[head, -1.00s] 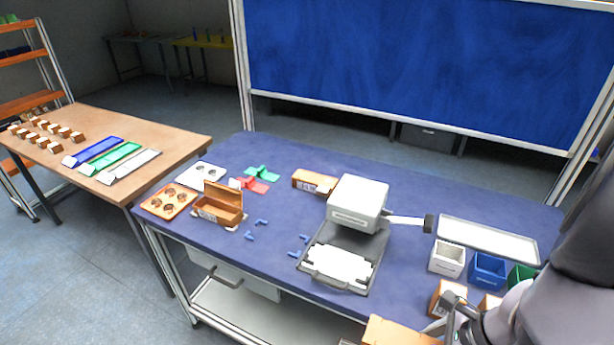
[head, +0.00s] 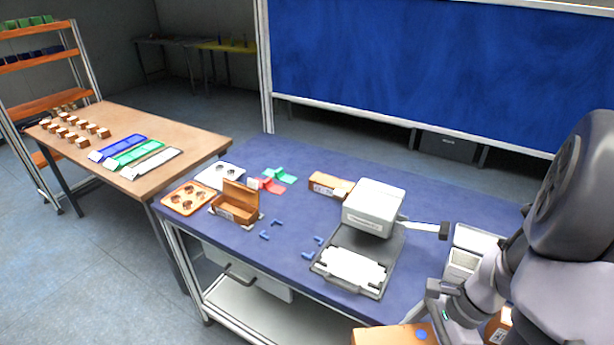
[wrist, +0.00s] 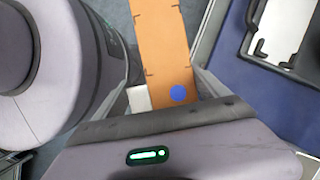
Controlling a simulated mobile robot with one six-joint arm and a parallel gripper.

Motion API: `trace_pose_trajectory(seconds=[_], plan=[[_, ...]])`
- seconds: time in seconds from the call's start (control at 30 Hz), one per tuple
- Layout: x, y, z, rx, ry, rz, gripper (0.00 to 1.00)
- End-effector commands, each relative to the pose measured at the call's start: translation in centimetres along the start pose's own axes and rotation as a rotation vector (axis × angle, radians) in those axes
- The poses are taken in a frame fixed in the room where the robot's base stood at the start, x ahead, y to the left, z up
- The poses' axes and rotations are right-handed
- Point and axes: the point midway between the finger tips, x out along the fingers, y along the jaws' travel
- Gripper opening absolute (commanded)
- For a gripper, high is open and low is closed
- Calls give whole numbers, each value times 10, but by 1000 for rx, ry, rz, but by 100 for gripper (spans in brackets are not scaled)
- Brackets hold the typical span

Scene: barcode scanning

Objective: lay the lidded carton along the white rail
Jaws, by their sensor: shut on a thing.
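My gripper (wrist: 168,92) is shut on the lidded carton (wrist: 160,40), a long orange-brown box with a blue dot near the gripped end. In the head view the carton (head: 385,336) is at the bottom edge, partly cut off, with my gripper (head: 437,315) at its right end. The carton looks held in front of the blue table's near edge; its height is hard to tell. The white rail (head: 150,164) lies on the brown table at left, beside a green rail (head: 136,153) and a blue one (head: 118,148). It is far from my gripper.
The blue table (head: 290,213) carries an open brown box (head: 236,213), a closed carton (head: 329,186), a white machine (head: 373,208) and small blue brackets. Several small brown boxes (head: 70,128) stand behind the rails. Floor shows left of the blue table.

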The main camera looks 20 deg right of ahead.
Motion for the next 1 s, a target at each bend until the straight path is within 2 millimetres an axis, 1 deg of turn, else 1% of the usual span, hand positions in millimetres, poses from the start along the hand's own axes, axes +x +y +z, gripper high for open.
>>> trace_pose_trajectory(seconds=[0.03, 0.17, 0.37, 0.47, 0.6, 0.7, 0.8, 0.9, 1.0], plan=[[4, -10, 5, -79, 0, 32, 44], [15, -33, 21, -306, 0, 127, 44], [37, -70, 55, -691, -1, 286, 44], [51, -88, 78, -898, -1, 371, 44], [73, -109, 115, -1188, -1, 491, 44], [88, -120, 141, -1370, -2, 566, 44], [100, -127, 164, -1517, -2, 626, 44], [110, -131, 181, -1622, -3, 670, 44], [115, -133, 193, -1690, -2, 698, 44]])
